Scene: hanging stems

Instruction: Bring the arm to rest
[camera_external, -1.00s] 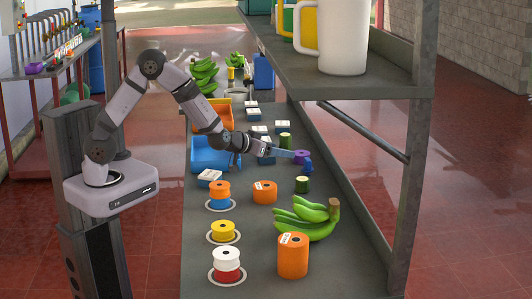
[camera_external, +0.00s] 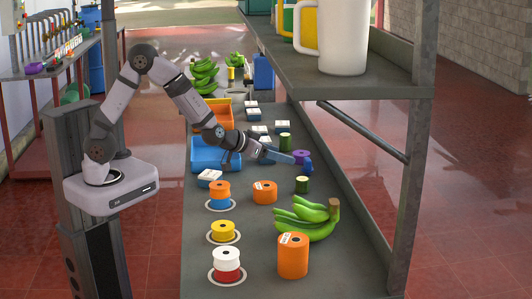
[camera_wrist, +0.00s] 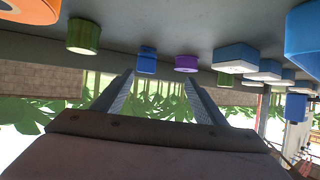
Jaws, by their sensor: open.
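My gripper (camera_external: 282,156) is stretched over the grey bench and is open, with nothing seen between its fingers. In the wrist view both fingers of my gripper (camera_wrist: 160,82) stand wide apart. A purple spool (camera_external: 301,156) and a blue one (camera_external: 307,166) are close beyond the fingertips. They also show in the wrist view as the purple spool (camera_wrist: 186,62) and the blue spool (camera_wrist: 146,60), apart from the fingers. The wrist picture looks upside down, with the bench along its top.
A blue bin (camera_external: 209,156) and an orange bin (camera_external: 213,113) sit below my arm. Green cylinders, stacked spools (camera_external: 219,194), an orange roll (camera_external: 292,256) and bananas (camera_external: 308,222) stand on the bench. A raised shelf (camera_external: 350,84) with mugs is at the right.

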